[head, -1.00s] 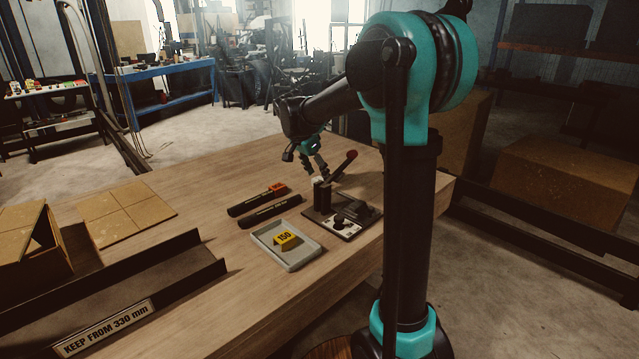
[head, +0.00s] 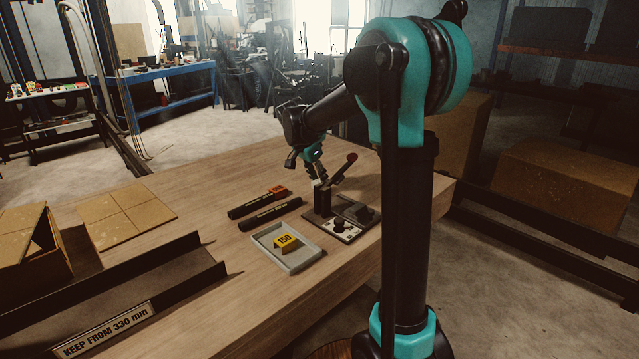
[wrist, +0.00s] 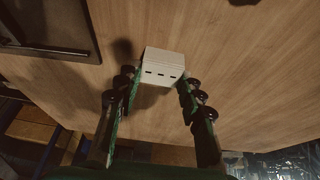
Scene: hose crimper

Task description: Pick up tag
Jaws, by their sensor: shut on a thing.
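My gripper (head: 320,177) is low over the far part of the bench, beside the crimper. In the wrist view its fingers (wrist: 160,82) are shut on a white block (wrist: 163,63) with three small dark marks on its face. In the head view only a pale bit of that block shows at the fingertips, close by the crimper's dark post. A yellow tag (head: 285,242) reading "150" sits in a shallow grey tray (head: 306,260), nearer than the gripper and apart from it. I cannot tell whether the white block touches anything below.
The crimper's base plate (head: 333,233) carries a dark post and a red-knobbed lever (head: 346,166) close to my gripper. A dark channel (head: 150,285) and cardboard (head: 125,215) are at left.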

